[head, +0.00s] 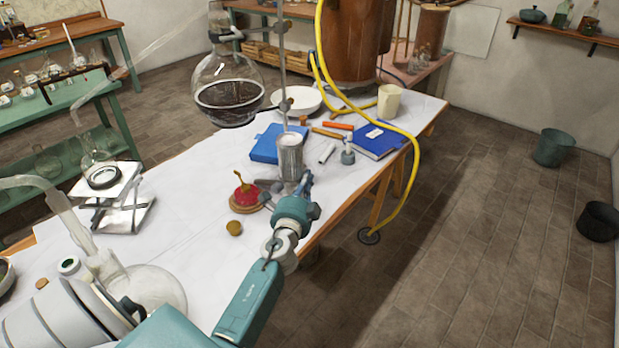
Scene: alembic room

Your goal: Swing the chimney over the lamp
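The chimney looks to be the grey metal cylinder (290,160), upright beside the thin vertical stand rod (284,75). The lamp looks to be the small red vessel (246,195) with a brass-coloured stem, on a round wooden base. The chimney stands to the right of and behind the lamp, not over it. My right gripper is not in view.
A round flask of dark liquid (228,92) is clamped on the stand, above and behind the lamp. A blue book (378,140), a blue box (268,146) and a yellow hose (415,165) are nearby. A cork (234,228) lies in front of the lamp. Glassware stands at left.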

